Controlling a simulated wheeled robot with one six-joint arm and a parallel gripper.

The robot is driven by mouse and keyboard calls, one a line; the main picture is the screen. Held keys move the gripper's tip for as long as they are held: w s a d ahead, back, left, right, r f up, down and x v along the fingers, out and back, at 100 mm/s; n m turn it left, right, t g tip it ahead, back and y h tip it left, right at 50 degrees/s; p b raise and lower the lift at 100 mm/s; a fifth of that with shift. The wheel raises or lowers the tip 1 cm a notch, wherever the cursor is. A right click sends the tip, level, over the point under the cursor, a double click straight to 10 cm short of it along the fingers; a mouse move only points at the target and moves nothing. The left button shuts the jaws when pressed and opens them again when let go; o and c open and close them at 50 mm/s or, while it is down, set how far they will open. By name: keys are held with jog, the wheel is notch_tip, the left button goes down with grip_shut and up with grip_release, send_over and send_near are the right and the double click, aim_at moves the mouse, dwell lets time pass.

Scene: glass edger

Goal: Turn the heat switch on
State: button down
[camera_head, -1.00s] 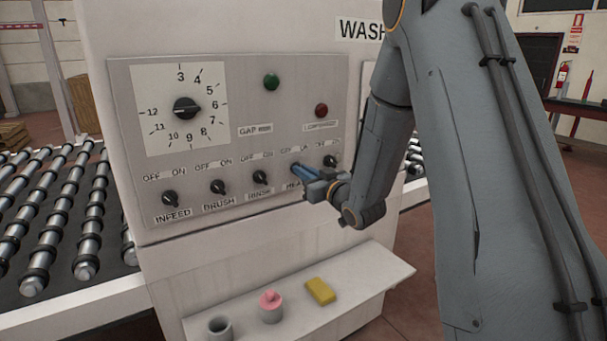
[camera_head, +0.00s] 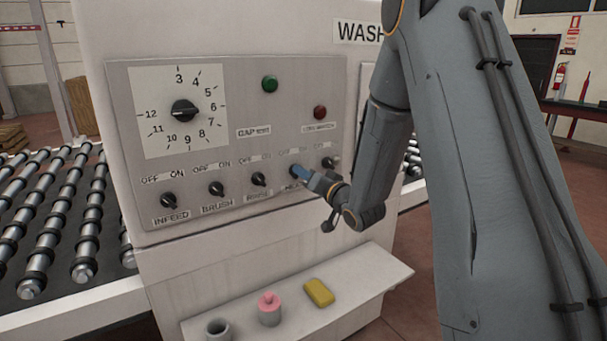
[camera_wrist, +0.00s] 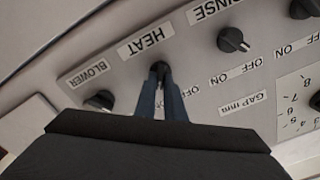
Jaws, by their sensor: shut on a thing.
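The heat switch is a small black rotary knob (camera_wrist: 159,68) under the HEAT label (camera_wrist: 146,39) in the wrist view. My gripper (camera_wrist: 160,88) has its two blue fingers closed around this knob. In the head view my gripper (camera_head: 300,173) reaches the panel at the heat knob, between the RINSE and blower knobs. The fingers hide most of the knob and part of its OFF/ON label, so its pointing direction cannot be told.
The rinse knob (camera_head: 259,179) and the blower knob (camera_head: 329,163) sit close on either side. A large dial (camera_head: 184,111), a green button (camera_head: 270,84) and a red button (camera_head: 320,112) are above. A shelf (camera_head: 375,287) below holds a yellow block (camera_head: 319,293) and a pink item (camera_head: 269,309).

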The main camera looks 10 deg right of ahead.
dwell(0.4)
jog(key=c, duration=1.8)
grip_release()
jog(key=shift+c, duration=0.2)
jog(key=shift+s, duration=0.1)
jog(key=b+v, duration=0.2)
jog(key=v, duration=0.5)
jog(key=shift+s+d, duration=0.15)
jog(key=shift+s, duration=0.1)
jog(key=s+f+n+g+h, duration=0.1)
jog(key=s+f+g+h, duration=0.5)
jog(key=f, duration=0.4)
jog(key=s+a+f+n+g, duration=0.1)
jog(key=s+g, duration=0.4)
jog(key=s, duration=0.6)
jog(key=s+a+f+n+g, duration=0.1)
jog(key=s+a+f+g, duration=0.1)
jog(key=s, duration=0.9)
jog(key=f+g, duration=0.1)
jog(key=g, duration=0.1)
jog(key=shift+f+g, duration=0.2)
jog(key=shift+g, duration=0.2)
